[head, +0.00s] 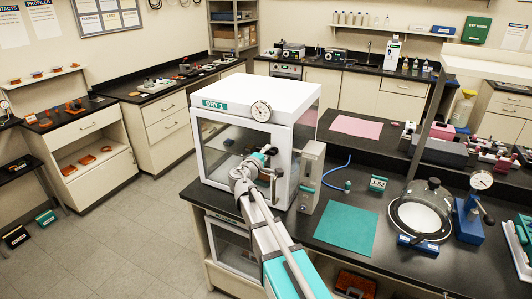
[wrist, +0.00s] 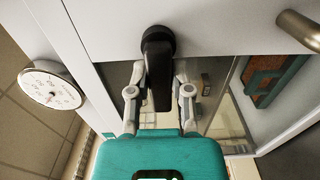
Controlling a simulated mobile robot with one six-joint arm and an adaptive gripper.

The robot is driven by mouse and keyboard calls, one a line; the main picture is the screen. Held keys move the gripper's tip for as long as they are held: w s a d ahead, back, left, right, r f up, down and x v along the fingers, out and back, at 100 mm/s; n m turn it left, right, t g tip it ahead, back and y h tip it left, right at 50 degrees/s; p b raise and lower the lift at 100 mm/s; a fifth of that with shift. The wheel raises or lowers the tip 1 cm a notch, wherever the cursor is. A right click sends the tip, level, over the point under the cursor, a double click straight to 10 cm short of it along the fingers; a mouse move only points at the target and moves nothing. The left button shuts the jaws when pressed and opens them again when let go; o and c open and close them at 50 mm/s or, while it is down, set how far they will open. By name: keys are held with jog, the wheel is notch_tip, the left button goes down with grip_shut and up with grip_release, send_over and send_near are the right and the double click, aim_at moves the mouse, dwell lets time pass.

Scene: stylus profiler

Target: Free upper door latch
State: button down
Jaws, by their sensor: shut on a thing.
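The white dry cabinet (head: 255,105) labelled DRY 1 stands on the dark bench with its glazed front door closed. The black upper door latch (wrist: 157,45) is a lever with a round base on the white door frame; its arm points down in the wrist view. My gripper (wrist: 159,82) has one finger on each side of the lever and is shut on it. In the head view my gripper (head: 267,160) is at the right part of the cabinet front, and my arm hides some of the door.
A round dial gauge (wrist: 50,87) is left of the latch in the wrist view. A metal bar handle (wrist: 298,30) is at its upper right. Right of the cabinet are a grey upright unit (head: 311,175), a blue hose (head: 335,172) and a green mat (head: 347,229).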

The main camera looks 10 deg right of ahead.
jog(key=shift+w+a, duration=0.1)
jog(key=c, duration=0.5)
grip_release()
jog(key=shift+v, duration=6)
